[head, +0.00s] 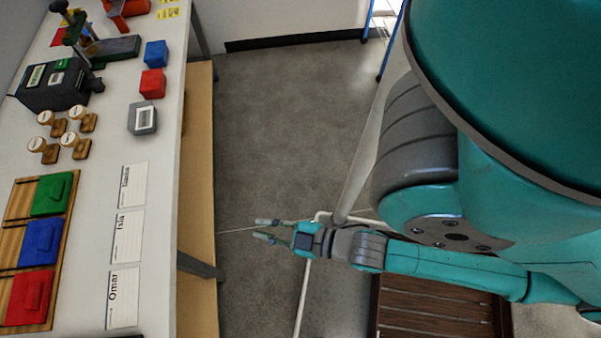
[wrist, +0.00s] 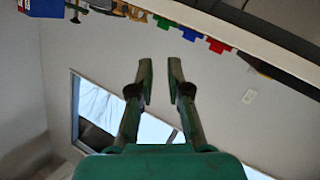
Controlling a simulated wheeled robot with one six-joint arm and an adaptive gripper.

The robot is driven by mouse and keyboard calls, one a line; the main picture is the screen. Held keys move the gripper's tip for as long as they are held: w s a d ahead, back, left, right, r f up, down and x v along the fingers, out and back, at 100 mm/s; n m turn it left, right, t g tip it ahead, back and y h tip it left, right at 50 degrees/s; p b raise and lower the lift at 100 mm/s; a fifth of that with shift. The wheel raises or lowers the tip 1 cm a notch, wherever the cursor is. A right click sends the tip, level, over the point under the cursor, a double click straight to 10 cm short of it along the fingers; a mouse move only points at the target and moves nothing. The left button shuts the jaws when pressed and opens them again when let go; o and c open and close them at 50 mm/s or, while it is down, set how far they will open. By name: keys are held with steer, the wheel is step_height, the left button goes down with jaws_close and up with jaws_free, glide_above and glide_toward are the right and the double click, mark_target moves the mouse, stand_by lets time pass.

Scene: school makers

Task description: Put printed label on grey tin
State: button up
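The grey tin (head: 142,118) is a small box on the white table, in front of the red and blue tins. A pale patch with dark marks shows on its top. I cannot tell whether that patch is the printed label, and I cannot single out a separate printed label. My gripper (head: 258,229) is open and empty, over the floor to the right of the table and apart from it. In the wrist view my gripper (wrist: 160,80) shows two separated fingers with nothing between them.
The table (head: 95,165) holds a black machine (head: 58,85), several wooden stamps (head: 75,145), a wooden rack (head: 12,210), name cards (head: 127,238), a red tin (head: 152,84) and a blue tin (head: 156,54). Floor (head: 285,130) between table and arm is clear.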

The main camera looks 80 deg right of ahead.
steer(key=s+a+r+m+y, duration=0.1)
steer(key=s+r+m, duration=0.2)
steer(key=s, duration=0.5)
steer(key=shift+a+r+m+g, duration=0.3)
steer(key=shift+r+g, duration=0.1)
steer(key=shift+r, duration=0.3)
stand_by(0.5)
